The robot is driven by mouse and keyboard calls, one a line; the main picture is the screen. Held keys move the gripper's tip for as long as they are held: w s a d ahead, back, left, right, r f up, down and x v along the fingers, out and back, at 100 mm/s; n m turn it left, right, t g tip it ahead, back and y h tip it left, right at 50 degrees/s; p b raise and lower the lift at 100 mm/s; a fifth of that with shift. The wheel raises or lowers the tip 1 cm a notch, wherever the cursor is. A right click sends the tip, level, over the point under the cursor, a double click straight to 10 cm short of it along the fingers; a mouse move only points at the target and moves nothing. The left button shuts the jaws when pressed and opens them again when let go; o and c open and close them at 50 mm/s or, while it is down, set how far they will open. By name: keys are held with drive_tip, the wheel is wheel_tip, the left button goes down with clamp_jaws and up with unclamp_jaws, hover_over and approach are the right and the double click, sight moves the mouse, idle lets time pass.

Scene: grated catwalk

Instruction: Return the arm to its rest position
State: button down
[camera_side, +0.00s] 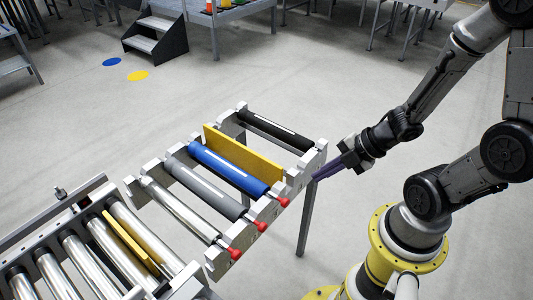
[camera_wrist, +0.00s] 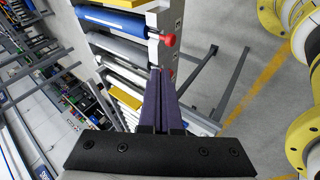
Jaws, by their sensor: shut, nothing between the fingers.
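My gripper (camera_side: 317,177) is at the right end of a short roller rack, its dark purple fingers pointing left and a little down. In the side view the fingertips appear close to the rack's metal end rail (camera_side: 311,162); whether they touch it I cannot tell. In the wrist view my gripper (camera_wrist: 160,70) has its two fingers side by side, shut with nothing between them. The rack holds a black roller (camera_side: 275,130), a blue roller (camera_side: 228,168), a grey roller (camera_side: 206,188) and a silver roller (camera_side: 180,208).
A yellow plate (camera_side: 243,153) stands between the black and blue rollers. Red knobs (camera_side: 282,202) stick out from the rack's near side. A conveyor (camera_side: 75,250) with another yellow plate (camera_side: 130,242) lies lower left. Grey steps (camera_side: 157,38) stand behind; the floor between is open.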

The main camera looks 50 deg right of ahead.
drive_tip(key=w+d+r+m+t+h, duration=0.2)
drive_tip(key=w+r+m+h, duration=0.1)
drive_tip(key=r, duration=0.5)
drive_tip(key=w+d+r+m+t+h, duration=0.2)
drive_tip(key=w+d+r+m, duration=0.1)
drive_tip(key=r, duration=0.6)
drive_tip(key=s+a+m+g+y, duration=0.1)
drive_tip(key=s+a+m+g, duration=0.4)
drive_tip(key=s+m, duration=0.6)
drive_tip(key=shift+s+a+r+m+y, duration=0.15)
drive_tip(key=shift+s+r+m+y, duration=0.2)
drive_tip(key=shift+s, duration=0.45)
